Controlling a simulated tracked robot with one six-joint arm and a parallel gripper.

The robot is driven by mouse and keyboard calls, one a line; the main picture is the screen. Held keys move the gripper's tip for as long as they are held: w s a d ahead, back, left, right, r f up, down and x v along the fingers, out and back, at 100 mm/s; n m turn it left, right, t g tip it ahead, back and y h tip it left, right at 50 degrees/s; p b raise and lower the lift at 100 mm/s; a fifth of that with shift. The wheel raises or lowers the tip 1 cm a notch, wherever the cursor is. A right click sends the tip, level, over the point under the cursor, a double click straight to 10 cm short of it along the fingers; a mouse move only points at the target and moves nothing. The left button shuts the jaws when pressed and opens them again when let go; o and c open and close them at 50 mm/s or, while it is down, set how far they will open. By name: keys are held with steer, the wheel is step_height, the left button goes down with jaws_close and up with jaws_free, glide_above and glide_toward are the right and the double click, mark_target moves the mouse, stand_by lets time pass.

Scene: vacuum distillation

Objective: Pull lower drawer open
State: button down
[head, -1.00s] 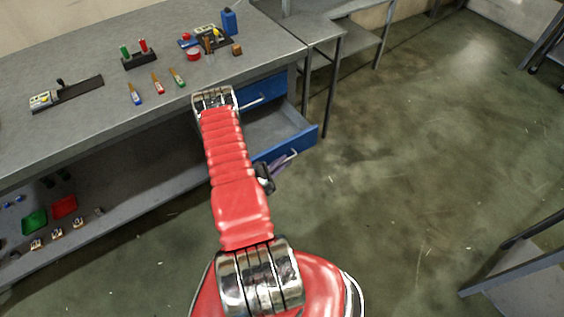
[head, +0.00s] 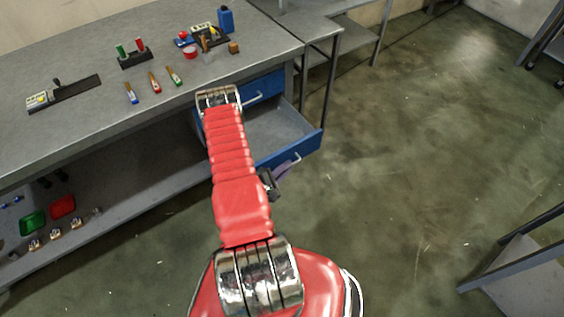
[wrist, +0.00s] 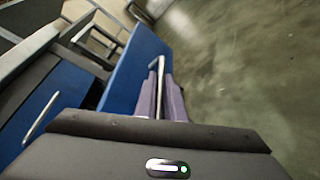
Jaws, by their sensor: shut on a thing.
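The lower drawer (head: 290,148) has a blue front and a grey inside, and it stands well out from the bench in the head view. In the wrist view its blue front (wrist: 134,70) runs up from the middle. My gripper's purple fingers (wrist: 161,98) are shut around the drawer's silver handle (wrist: 159,75), one on each side of it. In the head view my gripper (head: 284,170) is partly hidden behind my red arm. The upper drawer (head: 264,86) is closed above, with a silver handle.
The grey workbench (head: 60,137) holds brushes, a black rack (head: 135,60) and a blue bottle (head: 226,19). Its lower shelf (head: 130,190) carries a green tray (head: 32,223) and a red tray (head: 62,206). The floor (head: 430,150) to the right is open.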

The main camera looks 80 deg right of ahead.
steer(key=shift+s+a+f, duration=0.1)
steer(key=shift+a+f, duration=0.05)
steer(key=c, duration=2.2)
jaws_free()
steer(key=shift+o, duration=0.4)
steer(key=v, duration=1.3)
steer(key=shift+a, duration=0.3)
